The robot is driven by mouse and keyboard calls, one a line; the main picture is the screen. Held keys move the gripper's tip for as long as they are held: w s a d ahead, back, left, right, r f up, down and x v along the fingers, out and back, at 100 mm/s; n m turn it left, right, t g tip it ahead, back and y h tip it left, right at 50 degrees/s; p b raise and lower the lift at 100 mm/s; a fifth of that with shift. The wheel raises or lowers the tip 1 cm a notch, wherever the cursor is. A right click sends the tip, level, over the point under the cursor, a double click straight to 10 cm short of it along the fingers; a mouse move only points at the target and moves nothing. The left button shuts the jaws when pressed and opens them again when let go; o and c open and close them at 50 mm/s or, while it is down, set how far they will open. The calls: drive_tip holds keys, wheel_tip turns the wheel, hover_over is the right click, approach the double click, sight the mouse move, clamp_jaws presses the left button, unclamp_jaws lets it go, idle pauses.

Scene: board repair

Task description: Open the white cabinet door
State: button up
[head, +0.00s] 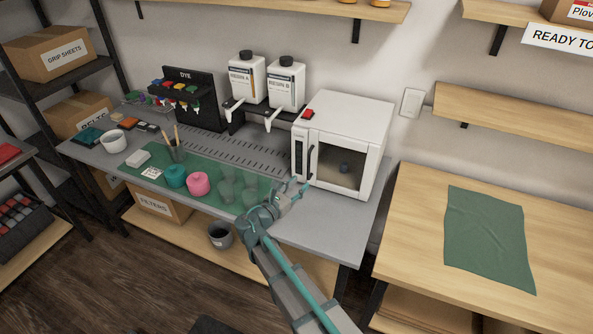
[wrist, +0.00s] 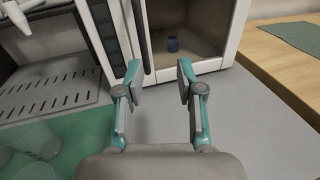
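The white cabinet (head: 371,122) stands on the right end of the grey bench. Its white-framed door has a dark window and looks shut, and a small dark blue jar (head: 344,168) shows through it. A dark vertical handle (head: 309,163) runs along the door's left side; the handle also shows in the wrist view (wrist: 147,38). My gripper (head: 298,186) is in front of the cabinet, low and near the handle's lower end. In the wrist view, my gripper (wrist: 160,78) has its fingers apart with nothing between them. The handle is ahead of the left finger, apparently not touched.
Several faint translucent cups (head: 240,189) stand on the green mat (head: 210,196) left of my arm. Resin dispensers (head: 284,84) and a slotted drain plate (head: 230,150) are left of the cabinet. A wooden table (head: 412,225) with a green cloth (head: 487,240) is at right.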

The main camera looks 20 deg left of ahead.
sight(308, 165)
drive_tip(key=shift+n+y, duration=0.3)
drive_tip(key=shift+n, duration=0.3)
drive_tip(key=p+x, duration=0.1)
drive_tip(key=x, duration=0.2)
drive_tip(key=a+p+x, duration=0.1)
drive_tip(key=x, duration=0.2)
drive_tip(key=a+r+p+x, duration=0.1)
drive_tip(key=x, duration=0.3)
drive_tip(key=shift+w+a, duration=0.15)
drive_tip(key=shift+w, duration=0.1)
clamp_jaws()
